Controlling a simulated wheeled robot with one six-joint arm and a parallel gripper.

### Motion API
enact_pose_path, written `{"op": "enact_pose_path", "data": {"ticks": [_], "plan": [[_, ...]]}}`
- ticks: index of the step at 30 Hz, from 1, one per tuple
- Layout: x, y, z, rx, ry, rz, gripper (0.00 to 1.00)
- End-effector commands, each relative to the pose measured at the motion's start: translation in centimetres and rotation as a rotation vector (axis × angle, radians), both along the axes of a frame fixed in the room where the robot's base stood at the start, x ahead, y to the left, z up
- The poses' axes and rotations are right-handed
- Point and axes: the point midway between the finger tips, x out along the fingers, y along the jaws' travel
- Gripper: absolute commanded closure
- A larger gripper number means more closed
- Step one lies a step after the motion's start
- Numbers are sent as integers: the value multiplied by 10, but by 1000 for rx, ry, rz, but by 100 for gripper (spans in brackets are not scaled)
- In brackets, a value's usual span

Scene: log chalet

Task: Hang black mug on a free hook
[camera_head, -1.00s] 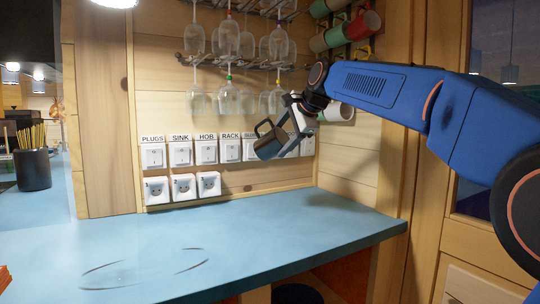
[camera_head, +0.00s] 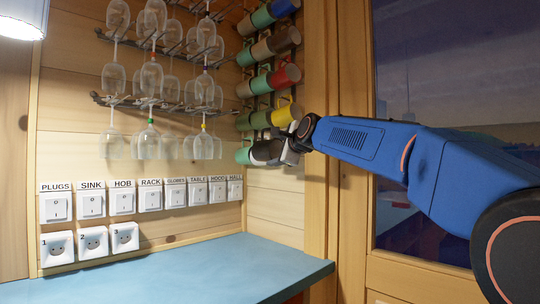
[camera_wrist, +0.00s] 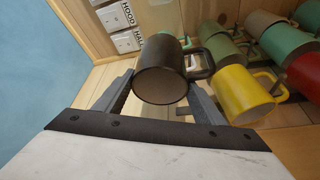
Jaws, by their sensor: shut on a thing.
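My gripper (camera_wrist: 163,97) is shut on the black mug (camera_wrist: 158,72), one finger on each side of its body. The mug's open rim faces the wrist camera and its handle points right, towards the mug rack. In the head view my gripper (camera_head: 285,152) and the black mug (camera_head: 264,152) are at the lowest row of the wall rack, below the yellow mug (camera_head: 286,115). In the wrist view the yellow mug (camera_wrist: 240,97) hangs just right of the black mug's handle. Whether the handle touches a hook cannot be told.
Several green, red, brown and blue mugs hang in rows above, including a red mug (camera_head: 286,75). A green mug (camera_head: 243,156) is just left of the black mug. Wine glasses (camera_head: 150,80) hang to the left, above labelled switches. The blue counter (camera_head: 190,268) below is clear.

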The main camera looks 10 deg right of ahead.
Motion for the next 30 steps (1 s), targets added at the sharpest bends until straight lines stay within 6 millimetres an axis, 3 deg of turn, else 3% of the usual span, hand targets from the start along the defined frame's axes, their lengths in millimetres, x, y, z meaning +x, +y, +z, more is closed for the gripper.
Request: {"op": "enact_pose_path", "data": {"ticks": [11, 30], "plan": [[-1, -2, 0, -1, 0, 0, 68], [14, -22, -1, -1, 1, 0, 68]]}}
